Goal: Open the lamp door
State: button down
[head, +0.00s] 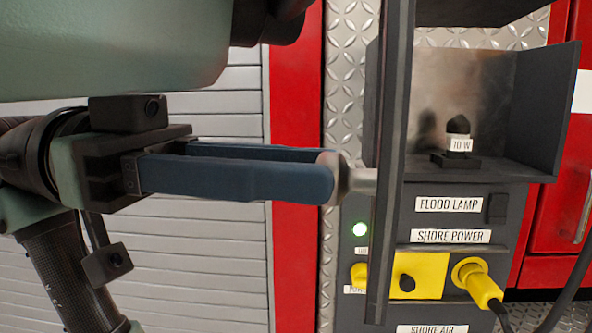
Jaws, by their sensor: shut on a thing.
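The lamp door (392,150) is a dark panel seen nearly edge-on. It stands swung out from the front of a dark box. A round metal knob (362,180) sticks out from its left face. My gripper (330,179) reaches in from the left, with its two blue fingers closed around the knob's head. Behind the door, the open compartment (480,90) shows a black lamp (458,135) with a "70 W" label on a small base. The finger on the far side is partly hidden by the near one.
A grey slatted shutter (200,240) lies behind my arm.

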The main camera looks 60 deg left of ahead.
jog(key=shift+s+a, duration=0.1)
jog(key=shift+a, duration=0.1)
dwell(0.3)
jog(key=c, duration=0.6)
grip_release()
jog(key=shift+d, duration=0.1)
jog(key=v, duration=0.7)
jog(key=shift+s+a+b, duration=0.15)
jog(key=shift+a+b, duration=0.1)
jog(key=shift+b, duration=0.1)
